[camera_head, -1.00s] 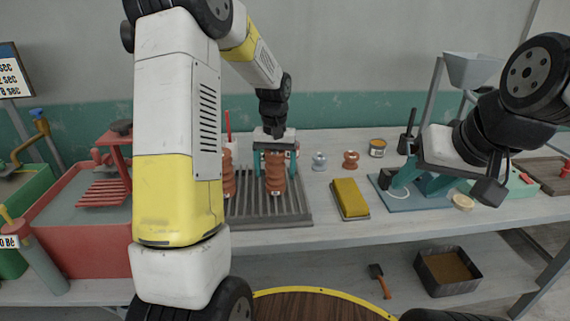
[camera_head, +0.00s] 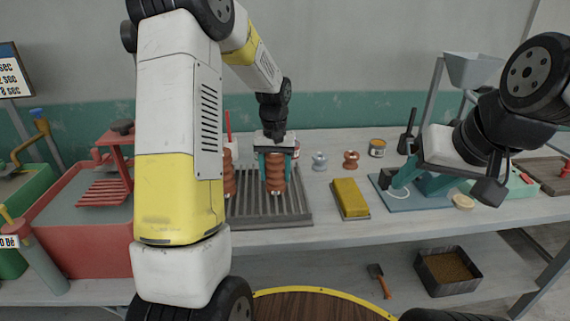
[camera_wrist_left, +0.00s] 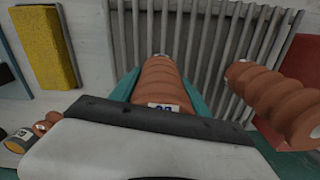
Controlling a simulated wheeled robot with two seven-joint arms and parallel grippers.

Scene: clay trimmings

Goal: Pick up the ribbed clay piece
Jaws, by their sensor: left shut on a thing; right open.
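The ribbed clay piece (camera_head: 275,178) is a reddish-brown, ridged cylinder standing upright on the grey slatted rack (camera_head: 268,213). My left gripper (camera_head: 275,165) has come down over it from above, its teal fingers shut on its two sides. In the left wrist view the held piece (camera_wrist_left: 163,82) lies between the teal fingers, with a small printed label near its end. A second ribbed piece (camera_wrist_left: 278,100) stands beside it; in the head view (camera_head: 229,178) my left arm partly hides it. My right gripper (camera_head: 418,183) is open and empty above the blue board at the right.
A yellow sponge-like block (camera_head: 350,198) lies right of the rack. Small grey (camera_head: 319,160) and copper (camera_head: 351,160) spool-like pieces and a tin (camera_head: 377,148) stand behind it. A red tub (camera_head: 85,245) is at the left. The table front is clear.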

